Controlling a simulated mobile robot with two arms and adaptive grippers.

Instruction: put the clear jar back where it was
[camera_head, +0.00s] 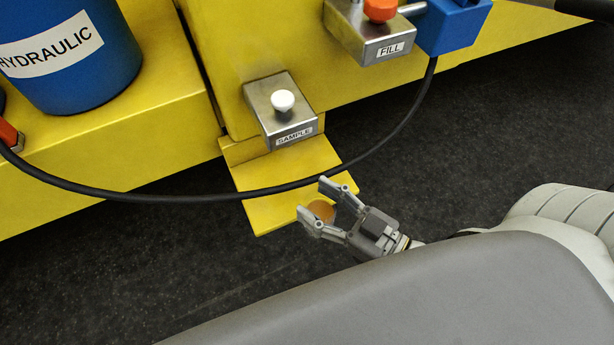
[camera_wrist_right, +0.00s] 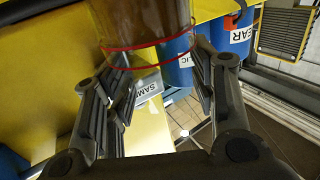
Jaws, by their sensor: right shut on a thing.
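The clear jar (camera_head: 321,211) shows as a round amber shape between the fingers of my right gripper (camera_head: 313,198), by the right edge of the yellow shelf (camera_head: 262,213). In the right wrist view the jar (camera_wrist_right: 140,22) is see-through, with brown liquid and red rings. My right gripper (camera_wrist_right: 158,75) is shut on it there. I cannot tell whether the jar touches the shelf or is held above it. The metal SAMPLE block (camera_head: 283,110) with a white knob is above the shelf in the head view. My left gripper is not in view.
A black hose (camera_head: 200,198) hangs across the shelf, close to my right fingers. A blue HYDRAULIC drum (camera_head: 75,55) stands at upper left. The FILL block (camera_head: 375,38) with an orange knob is at upper right. Dark floor (camera_head: 480,130) is clear to the right.

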